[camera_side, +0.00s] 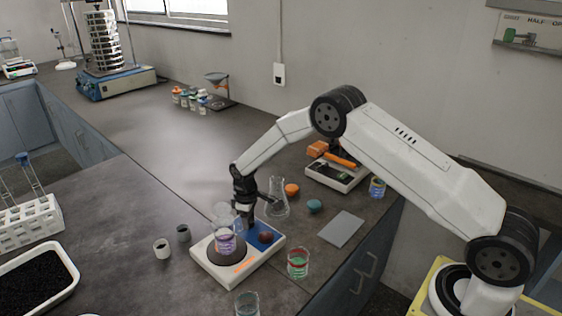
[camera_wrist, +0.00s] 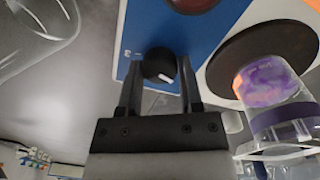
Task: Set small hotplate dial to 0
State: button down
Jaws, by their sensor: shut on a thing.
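The small hotplate (camera_side: 251,270) is a white box with a dark round heating plate and a blue control panel (camera_side: 265,228). In the wrist view, the blue panel (camera_wrist: 150,20) carries a black dial (camera_wrist: 158,62) with a white pointer mark, pointing toward the lower right of that picture. My gripper (camera_wrist: 160,68) has a finger on each side of the dial and is shut on it. In the side view my gripper (camera_side: 246,218) is down at the panel's far edge and hides the dial. The scale marks are too small to read.
A beaker of purple liquid (camera_side: 225,243) stands on the heating plate, close beside my gripper. A glass flask (camera_side: 277,204) stands just behind the hotplate. A beaker with green and red contents (camera_side: 298,263) is at the right. Two small cups (camera_side: 162,248) are at the left.

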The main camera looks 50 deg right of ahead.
jog(key=shift+n, duration=0.4)
jog(key=shift+c, duration=1.2)
grip_release()
jog(key=shift+r, duration=0.15)
jog(key=shift+s+a+r, duration=0.1)
jog(key=shift+a+r, duration=0.05)
jog(key=shift+r, duration=3.65)
